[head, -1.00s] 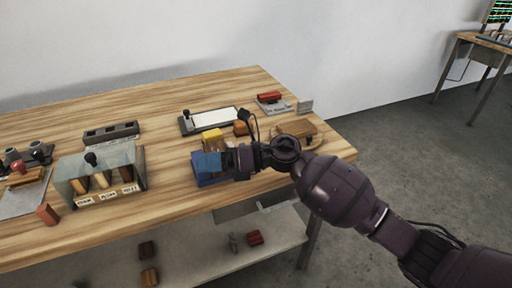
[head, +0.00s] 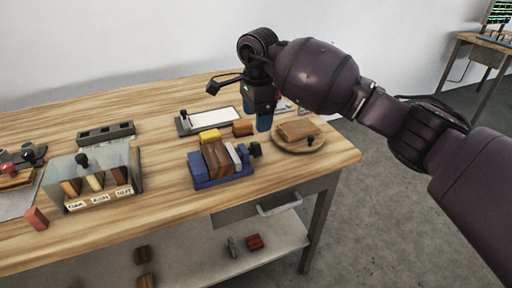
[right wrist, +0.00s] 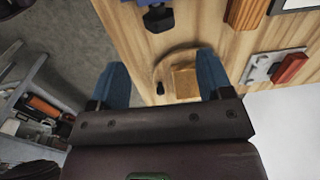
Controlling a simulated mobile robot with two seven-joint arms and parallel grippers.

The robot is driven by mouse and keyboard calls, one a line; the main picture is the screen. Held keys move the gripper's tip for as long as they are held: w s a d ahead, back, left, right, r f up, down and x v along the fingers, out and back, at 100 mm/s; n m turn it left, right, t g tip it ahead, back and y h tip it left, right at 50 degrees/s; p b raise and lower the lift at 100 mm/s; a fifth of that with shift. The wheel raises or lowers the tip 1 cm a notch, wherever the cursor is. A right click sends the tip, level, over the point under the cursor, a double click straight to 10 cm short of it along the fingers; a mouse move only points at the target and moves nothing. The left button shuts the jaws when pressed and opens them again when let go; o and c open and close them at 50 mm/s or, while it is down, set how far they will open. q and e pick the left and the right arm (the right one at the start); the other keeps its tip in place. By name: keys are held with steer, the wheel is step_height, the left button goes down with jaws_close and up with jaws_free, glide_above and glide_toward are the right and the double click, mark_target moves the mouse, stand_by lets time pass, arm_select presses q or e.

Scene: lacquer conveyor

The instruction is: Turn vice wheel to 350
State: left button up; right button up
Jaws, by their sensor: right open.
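The blue vice (head: 209,184) stands near the front edge of the wooden table, with brown wood (head: 216,158) between its jaws. Its small dark wheel (head: 255,149) is on its right side. A dark knob, which looks like this wheel, shows at the top of the right wrist view (right wrist: 158,18). I cannot read any number on it. My right gripper (head: 265,121) points down with blue fingers, above the table behind and right of the wheel. In the right wrist view the gripper (right wrist: 164,80) is open and empty, its fingers wide apart. My left gripper is out of view.
A round board (head: 297,146) with a wood block lies right of the vice. A clear-covered holder (head: 95,178) stands at left. The table between the holder and vice is clear.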

mark_target(256, 144)
step_height(256, 144, down, 9)
steer(key=shift+w+a+f+b, duration=0.1)
steer(key=shift+w+b, duration=0.05)
steer(key=shift+b, duration=0.55)
steer(key=shift+f, duration=0.65)
steer(key=c, duration=0.9)
steer(key=shift+w, duration=0.1)
